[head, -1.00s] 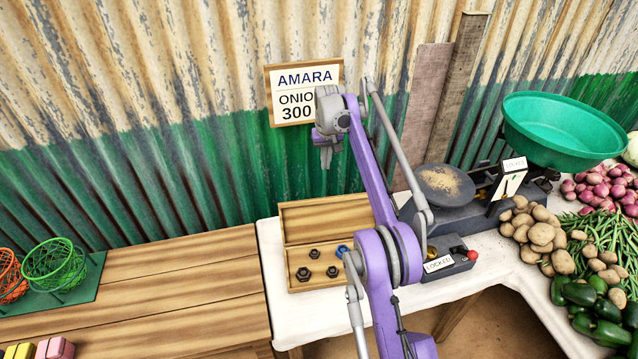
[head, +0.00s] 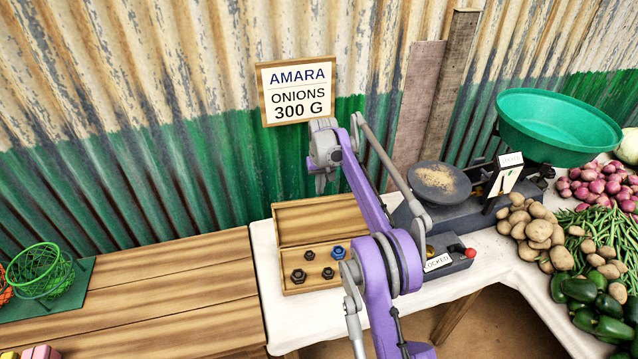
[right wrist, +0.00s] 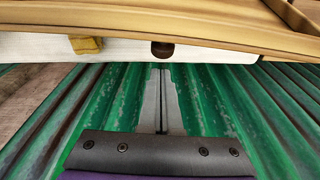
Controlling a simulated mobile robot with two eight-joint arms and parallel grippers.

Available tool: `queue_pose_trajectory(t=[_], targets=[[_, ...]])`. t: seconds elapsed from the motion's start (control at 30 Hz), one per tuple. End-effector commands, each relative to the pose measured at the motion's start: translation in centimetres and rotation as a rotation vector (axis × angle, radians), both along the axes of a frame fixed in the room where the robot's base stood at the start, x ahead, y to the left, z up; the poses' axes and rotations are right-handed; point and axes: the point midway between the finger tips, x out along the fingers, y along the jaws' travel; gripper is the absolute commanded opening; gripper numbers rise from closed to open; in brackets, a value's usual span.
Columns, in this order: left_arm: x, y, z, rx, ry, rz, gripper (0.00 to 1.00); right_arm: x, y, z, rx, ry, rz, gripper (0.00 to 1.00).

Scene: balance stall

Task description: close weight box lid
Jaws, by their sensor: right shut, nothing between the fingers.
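The weight box (head: 283,283) stands on the white-topped table, with several dark weights and one blue-topped weight (head: 338,252) in it. Its wooden lid (head: 322,220) is open and leans up at the back. My right gripper (head: 321,186) is above the lid, near its upper edge, with fingers pointing down. In the right wrist view my right gripper (right wrist: 162,72) is shut and empty, and a wooden edge (right wrist: 150,17) crosses the top, close beyond the fingertips. I cannot tell whether they touch. My left gripper is not in view.
The scale (head: 455,215) and its locked lever box (head: 447,262) stand right of the weight box. A green pan (head: 557,125) and vegetables are farther right. A price sign (head: 297,90) hangs on the corrugated wall behind. The wooden table (head: 140,300) at left is mostly clear.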

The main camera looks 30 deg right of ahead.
Motion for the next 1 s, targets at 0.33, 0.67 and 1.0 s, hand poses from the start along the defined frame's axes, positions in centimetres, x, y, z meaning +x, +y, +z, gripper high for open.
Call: queue_pose_trajectory(t=[0.33, 0.67, 1.0], targets=[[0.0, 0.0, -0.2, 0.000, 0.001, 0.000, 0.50, -1.4, 0.5, 0.3, 0.000, 0.000, 0.000, 0.00], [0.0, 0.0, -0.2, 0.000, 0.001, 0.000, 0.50, -1.5, 0.5, 0.4, 0.000, -0.001, 0.000, 0.00], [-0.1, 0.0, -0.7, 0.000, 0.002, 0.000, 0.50, -1.9, 0.6, 0.7, -0.015, -0.046, 0.000, 0.00]])
